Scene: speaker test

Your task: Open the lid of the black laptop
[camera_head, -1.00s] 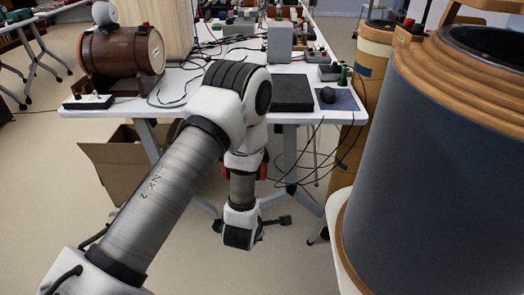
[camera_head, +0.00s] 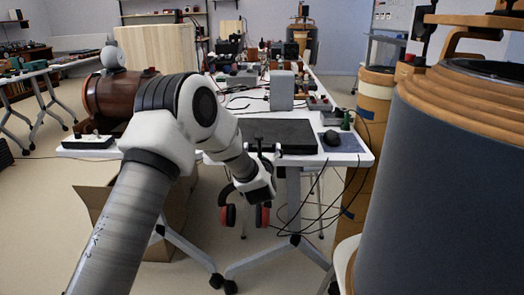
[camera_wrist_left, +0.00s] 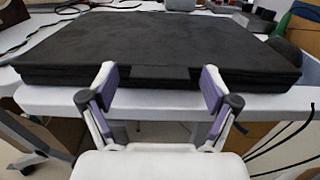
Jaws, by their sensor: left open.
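The black laptop (camera_head: 285,135) lies closed and flat near the front edge of the white table in the head view. In the left wrist view the laptop (camera_wrist_left: 150,42) fills the upper part, with its front edge facing my gripper. My left gripper (camera_head: 264,150) is in front of the table edge, close to the laptop's front. In the wrist view the left gripper (camera_wrist_left: 160,84) has its two fingers spread apart with nothing between them, just before the laptop's front edge. I cannot tell whether the fingertips touch it. My right gripper is not in view.
A dark mouse (camera_head: 331,138) lies on a blue pad (camera_head: 351,143) right of the laptop. A grey box (camera_head: 282,91) stands behind it. Red headphones (camera_head: 265,215) hang below the table edge. A large grey cylinder (camera_head: 460,190) fills the right.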

